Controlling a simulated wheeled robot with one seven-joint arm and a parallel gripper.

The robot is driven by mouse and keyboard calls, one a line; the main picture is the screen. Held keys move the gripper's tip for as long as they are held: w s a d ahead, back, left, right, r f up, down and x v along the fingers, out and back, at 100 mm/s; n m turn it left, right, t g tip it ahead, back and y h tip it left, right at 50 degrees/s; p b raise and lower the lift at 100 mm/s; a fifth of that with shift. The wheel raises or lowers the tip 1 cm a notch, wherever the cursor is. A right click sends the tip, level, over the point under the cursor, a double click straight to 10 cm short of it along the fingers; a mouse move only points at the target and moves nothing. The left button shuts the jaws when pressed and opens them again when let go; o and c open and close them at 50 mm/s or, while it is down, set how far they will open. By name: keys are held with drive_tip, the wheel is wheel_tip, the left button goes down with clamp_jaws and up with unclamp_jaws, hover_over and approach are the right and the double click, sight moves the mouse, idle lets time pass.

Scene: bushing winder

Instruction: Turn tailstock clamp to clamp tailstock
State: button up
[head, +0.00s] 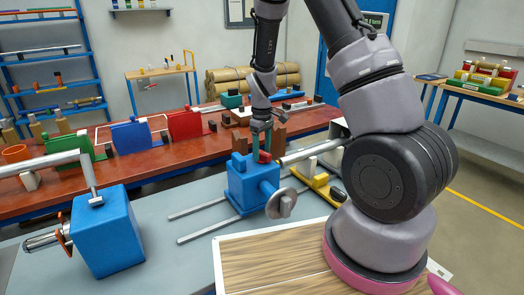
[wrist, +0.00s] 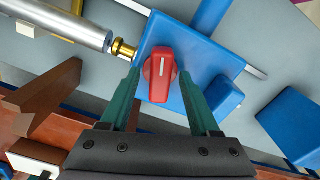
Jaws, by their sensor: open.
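The tailstock is a blue block (head: 246,186) on two grey rails in the middle of the head view. Its clamp is a red knob (wrist: 159,75) with a white line, on the block's blue top face (wrist: 185,52) in the wrist view. My gripper (wrist: 165,95) is open, with one green finger on each side of the red knob and a visible gap on both sides. In the head view my gripper (head: 262,138) points down over the block, and the red knob (head: 264,156) is partly hidden by the fingers. I cannot tell whether the fingers touch the block.
A steel cylinder (wrist: 72,22) with a brass tip meets the block's side. A handwheel (head: 281,203) sticks out of the block's front. A larger blue block (head: 105,232) stands at the left. A red-brown bench (head: 150,170) with coloured bins runs behind.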

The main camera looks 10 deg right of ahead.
sight(262, 152)
clamp_jaws()
drive_tip(key=shift+m, duration=2.1)
unclamp_jaws()
wheel_tip(262, 152, up, 11)
